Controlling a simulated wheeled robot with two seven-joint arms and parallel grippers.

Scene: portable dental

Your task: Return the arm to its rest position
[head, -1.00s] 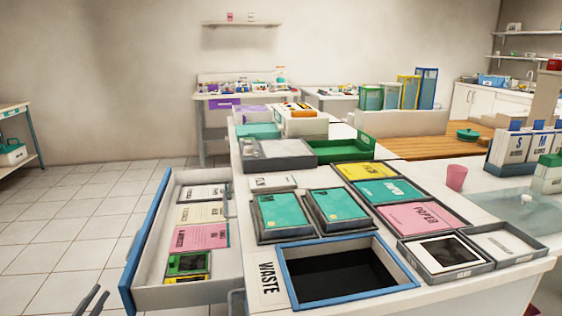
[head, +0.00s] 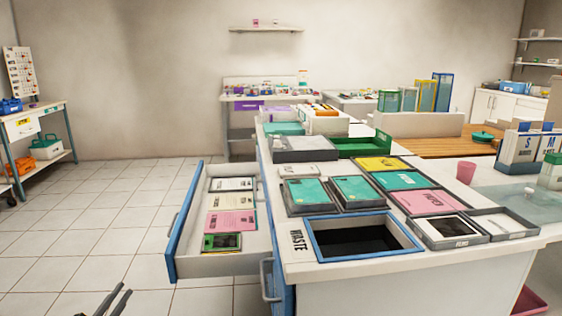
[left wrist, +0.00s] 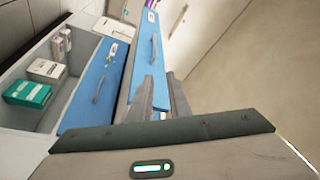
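My left gripper (head: 116,302) shows at the bottom left edge of the head view as two dark fingers with a gap between them. It is over the tiled floor, in front of the open drawer, and holds nothing that I can see. In the left wrist view its fingers (left wrist: 164,98) stand apart, with blue drawer fronts (left wrist: 93,88) beyond them. The rest of the left arm is out of the head view. My right gripper is in neither view.
A blue-fronted drawer (head: 184,222) stands open to the left of the white counter (head: 430,275), with labelled cards inside. A blue-rimmed waste bin (head: 316,252) is set in the counter. Tiled floor (head: 90,225) on the left is clear. A side table (head: 40,118) stands at far left.

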